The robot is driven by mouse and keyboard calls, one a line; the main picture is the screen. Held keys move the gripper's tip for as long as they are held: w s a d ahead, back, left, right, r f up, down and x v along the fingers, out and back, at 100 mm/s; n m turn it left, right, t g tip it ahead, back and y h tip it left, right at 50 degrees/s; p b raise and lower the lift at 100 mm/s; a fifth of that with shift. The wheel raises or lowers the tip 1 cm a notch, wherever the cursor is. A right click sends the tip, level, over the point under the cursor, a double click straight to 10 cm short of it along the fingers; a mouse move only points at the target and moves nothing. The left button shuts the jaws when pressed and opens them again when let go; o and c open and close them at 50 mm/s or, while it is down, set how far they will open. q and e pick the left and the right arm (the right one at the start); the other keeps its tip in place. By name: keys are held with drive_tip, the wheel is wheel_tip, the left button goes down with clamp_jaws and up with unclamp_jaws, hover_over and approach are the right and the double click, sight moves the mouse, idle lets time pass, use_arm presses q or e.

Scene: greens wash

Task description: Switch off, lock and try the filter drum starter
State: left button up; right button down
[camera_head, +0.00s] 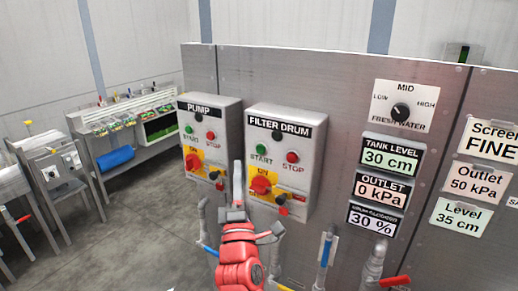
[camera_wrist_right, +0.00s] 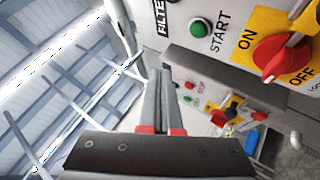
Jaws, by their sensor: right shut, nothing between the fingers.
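The grey FILTER DRUM starter box (camera_head: 311,128) is on the steel panel, with a green START button (camera_head: 261,149) and a red STOP button (camera_head: 292,157). Its red rotary handle (camera_head: 261,185) sits on a yellow ON/OFF plate; it also shows at the right of the right wrist view (camera_wrist_right: 283,57). A small dark part (camera_head: 281,199) with an orange-red piece below is beside the plate. My right gripper (camera_head: 238,168) is shut and empty, upright just left of this box, apart from the handle. My left gripper is out of view.
The similar PUMP starter box (camera_head: 229,120) stands close on the left, with its own red handle (camera_head: 193,162). Pipes with blue-handled (camera_head: 326,250) and red-handled (camera_head: 394,281) valves rise below the panel. Displays and a FRESH WATER dial (camera_head: 401,111) are to the right. Open floor lies left.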

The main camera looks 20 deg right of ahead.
sight(261, 149)
drive_tip(key=shift+w+d+p, duration=0.25)
drive_tip(key=shift+w+d, duration=0.85)
drive_tip(key=shift+d, duration=0.35)
drive_tip(key=shift+w+d+p, duration=0.2)
drive_tip(key=shift+w+d, duration=0.9)
drive_tip(key=shift+d, duration=0.3)
drive_tip(key=shift+w+d, duration=0.25)
drive_tip(key=shift+d, duration=0.05)
drive_tip(key=shift+w+d+r+b, duration=0.1)
drive_tip(key=shift+w+d+b, duration=0.15)
drive_tip(key=shift+d+b, duration=0.1)
idle(0.7)
drive_tip(key=shift+s+a, duration=0.1)
drive_tip(key=shift+a, duration=0.05)
drive_tip(key=shift+s+a, duration=0.45)
drive_tip(key=shift+a, duration=0.05)
